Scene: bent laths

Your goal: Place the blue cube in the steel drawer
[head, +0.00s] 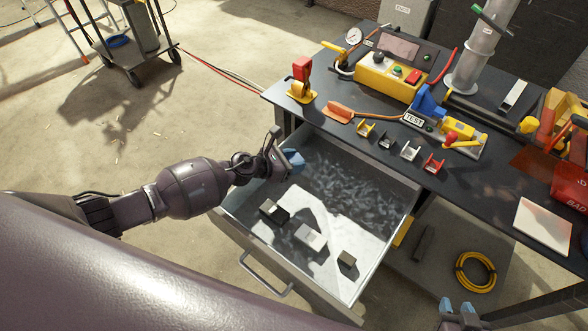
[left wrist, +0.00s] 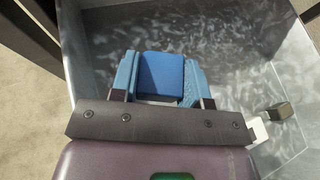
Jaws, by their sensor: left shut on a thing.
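The steel drawer (head: 345,183) is pulled out from under the bench; its inside also fills much of the left wrist view (left wrist: 240,42). My left gripper (head: 292,160) is over the drawer's far left part. In the left wrist view my left gripper (left wrist: 160,80) is shut on the blue cube (left wrist: 161,74), with a blue finger on each side. I cannot tell how high the cube is above the drawer floor. In the head view the fingers and cube are hard to tell apart. My right gripper (head: 457,305) is at the bottom right, fingers apart, empty.
A black block (head: 273,211), a pale block (head: 310,238) and a small dark block (head: 347,259) lie in the drawer's near part. The dark bench top (head: 480,195) overhangs the drawer's back. A yellow cable coil (head: 475,272) lies on the lower shelf.

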